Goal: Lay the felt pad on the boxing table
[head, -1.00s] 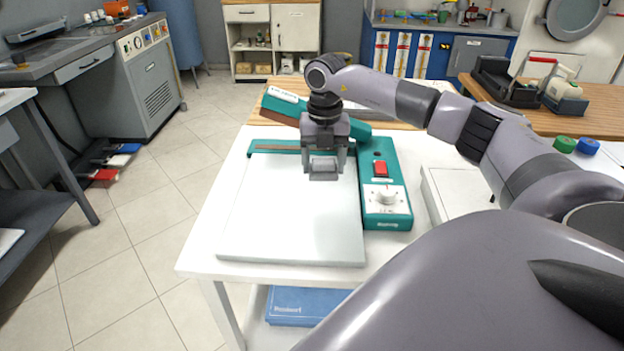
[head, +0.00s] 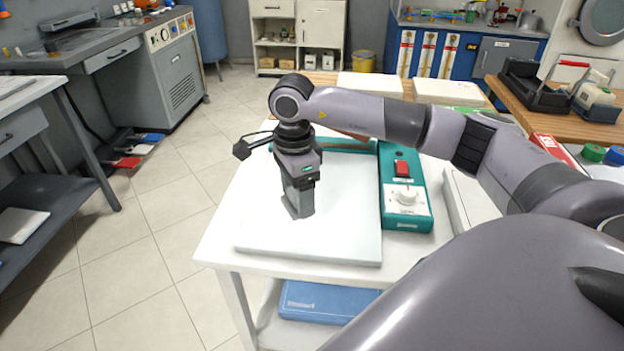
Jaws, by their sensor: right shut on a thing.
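My right gripper (head: 298,208) is over the left half of a flat white slab (head: 335,230), pointing down. Its jaws are shut on a small grey piece at the fingertips, mostly hidden by the fingers. I cannot tell for sure whether this piece is the felt pad. The tips look very close to the slab; contact is not clear. The slab lies on a white table (head: 222,228), beside a teal control box (head: 403,217) with a red switch and a white dial. I cannot tell which table is the boxing table. My left gripper is not in view.
Behind the arm, two white stacks (head: 370,82) (head: 449,90) stand on a wooden top. A blue box (head: 325,302) lies on the shelf below. A grey bench (head: 80,185) is at the left. Tiled floor (head: 150,230) between is clear.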

